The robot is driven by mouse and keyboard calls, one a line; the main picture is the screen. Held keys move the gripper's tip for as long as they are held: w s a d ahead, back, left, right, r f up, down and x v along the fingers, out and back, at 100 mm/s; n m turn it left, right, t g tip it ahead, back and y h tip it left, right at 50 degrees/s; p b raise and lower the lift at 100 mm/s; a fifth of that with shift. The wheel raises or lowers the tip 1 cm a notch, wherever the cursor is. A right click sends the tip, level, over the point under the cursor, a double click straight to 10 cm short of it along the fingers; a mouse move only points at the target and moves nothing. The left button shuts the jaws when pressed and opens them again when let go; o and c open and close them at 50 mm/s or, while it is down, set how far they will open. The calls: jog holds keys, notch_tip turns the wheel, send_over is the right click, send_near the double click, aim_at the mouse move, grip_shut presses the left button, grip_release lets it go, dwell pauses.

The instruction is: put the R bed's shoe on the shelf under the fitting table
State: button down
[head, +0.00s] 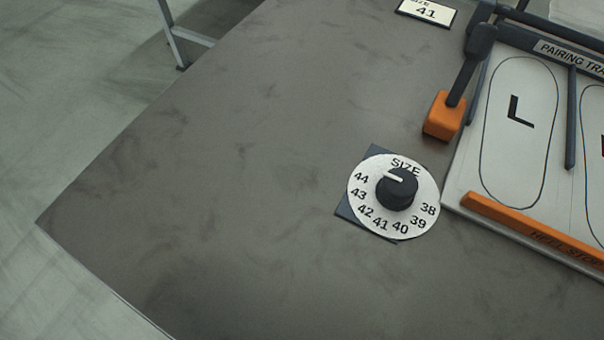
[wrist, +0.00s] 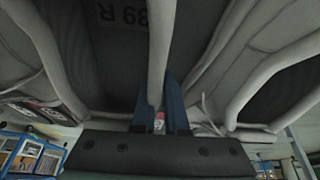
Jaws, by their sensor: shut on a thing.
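In the wrist view, my gripper (wrist: 158,90) has two blue fingers shut on the pale grey edge of a shoe (wrist: 160,45). The shoe fills most of that view, very close, with a dark inside and a "39 R" mark that appears upside down. My gripper and the shoe are not in the head view. The fitting table (head: 230,150) has a dark grey top in the head view. The R bed is almost wholly cut off by the right picture edge. The shelf under the table is hidden in the head view.
The pairing tray (head: 465,182) at right has an empty L bed (head: 518,165), an orange heel stop (head: 530,232) and an orange-based lever (head: 443,116). A "41" card (head: 427,11) lies at the back. The table's left part is clear.

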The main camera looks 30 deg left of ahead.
jog(key=shift+r, duration=0.15)
jog(key=c, duration=0.9)
grip_release()
jog(key=shift+f, duration=0.2)
jog(key=shift+c, duration=0.2)
jog(key=shift+r, duration=0.25)
jog(key=p+v, duration=0.6)
jog(key=v, duration=0.5)
jog(key=shift+s+r, duration=0.25)
jog(key=shift+r, duration=0.1)
